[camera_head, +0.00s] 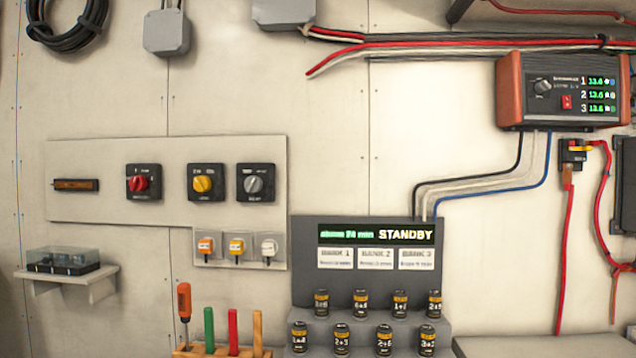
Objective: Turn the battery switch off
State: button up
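A pale wall panel (100,205) at centre left carries three rotary switches on black square plates. The left one has a red knob (139,184), the middle one a yellow knob (203,183), the right one a grey knob (254,183). Their lettering is too small to read, so I cannot tell which is the battery switch or its position. My gripper is not in view.
A grey stepped stand (310,278) with a "STANDBY" display and several small black cylinders stands at lower centre. Tools stand in a wooden rack (220,352). Three small tagged items (236,246) hang below the switches. A charger box (562,90) and cables are at right. A small shelf (68,277) juts out left.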

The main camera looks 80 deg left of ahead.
aim_at(139, 183)
jog(key=u, duration=3.75)
jog(key=k, duration=0.55)
jog(key=u, duration=0.95)
jog(key=i, duration=1.7)
jog(key=z, duration=0.85)
jog(key=i, duration=0.65)
jog(key=z, duration=0.75)
